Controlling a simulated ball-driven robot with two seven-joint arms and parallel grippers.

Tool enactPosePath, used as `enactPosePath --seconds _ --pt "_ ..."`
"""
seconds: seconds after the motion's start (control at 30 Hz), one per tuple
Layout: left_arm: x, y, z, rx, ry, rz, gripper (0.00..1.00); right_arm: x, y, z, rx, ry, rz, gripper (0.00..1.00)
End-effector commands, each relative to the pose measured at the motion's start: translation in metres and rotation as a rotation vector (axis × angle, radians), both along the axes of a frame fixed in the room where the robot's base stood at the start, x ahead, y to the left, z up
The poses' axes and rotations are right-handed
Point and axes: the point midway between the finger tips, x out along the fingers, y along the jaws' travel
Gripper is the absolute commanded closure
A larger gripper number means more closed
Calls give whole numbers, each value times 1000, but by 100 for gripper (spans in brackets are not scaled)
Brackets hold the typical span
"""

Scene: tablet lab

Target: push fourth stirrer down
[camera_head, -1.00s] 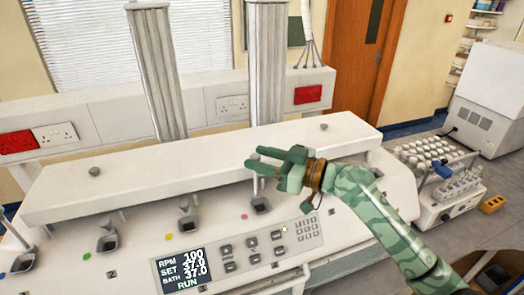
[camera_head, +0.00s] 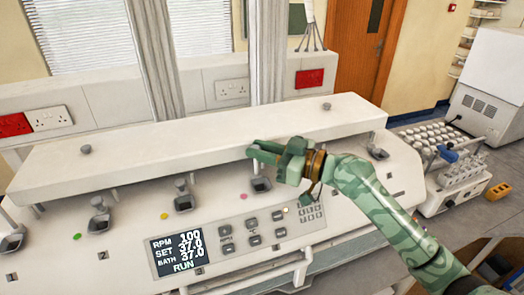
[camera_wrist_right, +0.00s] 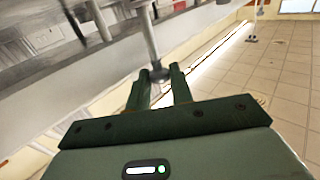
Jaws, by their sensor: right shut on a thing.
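My right gripper (camera_head: 254,151) is at the front edge of the white stirrer head (camera_head: 210,140), above the fourth grey cup from the left (camera_head: 261,185). Its fingers are closed together in the head view and hide most of what they hold. In the right wrist view my gripper (camera_wrist_right: 159,80) has its two green fingers on either side of a thin grey stirrer shaft (camera_wrist_right: 151,42) with a dark end between the fingertips. It is shut on this stirrer, which appears to be the fourth. My left gripper is not in view.
Other grey cups (camera_head: 183,202) line the sloping front panel beside coloured dots. The display (camera_head: 178,255) reads 100 and RUN. Two tall grey columns stand behind the head.

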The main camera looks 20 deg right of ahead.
Motion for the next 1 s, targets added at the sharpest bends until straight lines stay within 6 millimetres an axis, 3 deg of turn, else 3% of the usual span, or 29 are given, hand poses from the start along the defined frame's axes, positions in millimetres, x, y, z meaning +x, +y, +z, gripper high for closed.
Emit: enactPosePath --seconds 0.03,0.3,0.33,0.4,1.0 --pt "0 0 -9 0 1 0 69 0 0 -9 -2 3 1 100" --pt "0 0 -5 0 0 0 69 0 0 -5 -1 1 0 100" --pt "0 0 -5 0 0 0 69 0 0 -5 -1 1 0 75" --pt "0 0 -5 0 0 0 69 0 0 -5 -1 1 0 58" --pt "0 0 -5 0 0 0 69 0 -1 -4 0 0 -1 58"
